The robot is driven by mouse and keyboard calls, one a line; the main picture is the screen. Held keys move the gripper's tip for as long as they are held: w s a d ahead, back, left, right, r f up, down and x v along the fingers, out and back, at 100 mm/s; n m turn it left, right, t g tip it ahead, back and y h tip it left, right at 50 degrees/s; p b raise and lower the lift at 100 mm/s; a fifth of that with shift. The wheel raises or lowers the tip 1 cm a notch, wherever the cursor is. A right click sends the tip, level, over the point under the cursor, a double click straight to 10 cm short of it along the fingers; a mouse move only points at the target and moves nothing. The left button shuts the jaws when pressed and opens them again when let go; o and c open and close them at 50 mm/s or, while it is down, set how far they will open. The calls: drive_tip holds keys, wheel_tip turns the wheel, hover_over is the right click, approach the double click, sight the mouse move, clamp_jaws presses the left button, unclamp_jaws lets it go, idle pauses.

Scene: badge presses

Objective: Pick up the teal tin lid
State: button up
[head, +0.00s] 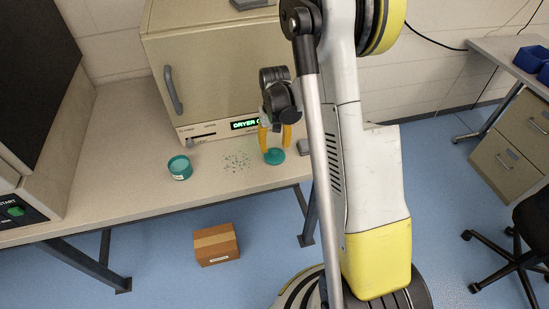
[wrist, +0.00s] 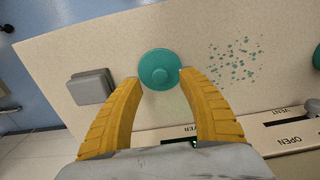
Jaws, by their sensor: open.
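In the wrist view the fingertips (wrist: 159,76) stand on either side of the lid's near part. I cannot tell whether they touch it. A teal round tin (head: 180,167) stands on the bench to the left of the lid.
Teal specks (head: 236,161) lie scattered beside the lid. A grey block (wrist: 91,87) sits close to it on the other side. The dryer (head: 205,65) stands behind on the bench (head: 110,150). A cardboard box (head: 216,244) is on the floor.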

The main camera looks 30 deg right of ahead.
sight(275, 151)
wheel_tip(275, 151, down, 3)
drive_tip(key=shift+f+b, duration=0.2)
drive_tip(key=shift+b, duration=0.3)
drive_tip(key=shift+r, duration=0.1)
clamp_jaws()
